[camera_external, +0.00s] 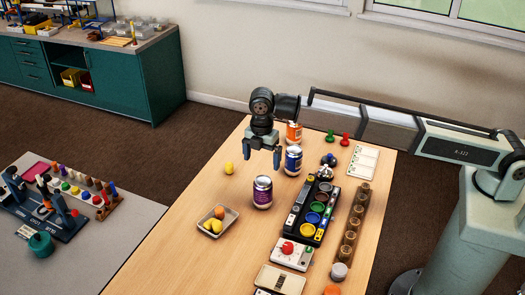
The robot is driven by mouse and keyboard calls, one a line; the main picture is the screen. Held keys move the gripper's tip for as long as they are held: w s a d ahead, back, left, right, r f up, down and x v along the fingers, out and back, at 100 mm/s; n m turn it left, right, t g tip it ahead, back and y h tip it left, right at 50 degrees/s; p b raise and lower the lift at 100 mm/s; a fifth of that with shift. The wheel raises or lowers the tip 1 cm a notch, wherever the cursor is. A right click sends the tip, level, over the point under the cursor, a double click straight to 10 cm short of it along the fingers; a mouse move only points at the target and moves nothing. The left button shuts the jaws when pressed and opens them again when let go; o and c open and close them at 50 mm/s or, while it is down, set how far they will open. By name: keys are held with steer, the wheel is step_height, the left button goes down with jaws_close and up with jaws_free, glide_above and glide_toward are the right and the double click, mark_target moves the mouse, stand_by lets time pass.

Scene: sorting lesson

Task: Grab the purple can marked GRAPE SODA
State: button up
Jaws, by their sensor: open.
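The purple can (262,193) stands upright on the wooden table, with a silver top and a label too small to read. A blue can (293,161) stands behind it to the right, and an orange can (294,134) stands farther back. My gripper (263,160) points down above and behind the purple can in the picture. Its two fingers are apart, with nothing between them. The lower part of the orange can is partly hidden by the blue can.
A small tray (207,235) with fruit sits left of the purple can, and a lemon (228,168) lies farther back. A black tray (299,238) with coloured cups is to the right, beside a brown rack (342,251). The table's front left is clear.

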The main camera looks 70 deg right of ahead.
mark_target(262, 179)
steer(key=shift+n, duration=0.5)
steer(key=shift+f, duration=0.4)
step_height(262, 179, down, 8)
steer(key=shift+r, duration=0.1)
steer(key=shift+s+a+f, duration=0.1)
steer(key=shift+s+f, duration=0.05)
steer(key=shift+f, duration=1.15)
steer(key=shift+s+f, duration=0.1)
steer(key=shift+f, duration=1.2)
steer(key=shift+c, duration=0.4)
steer(key=c, duration=1.1)
steer(key=shift+r, duration=0.1)
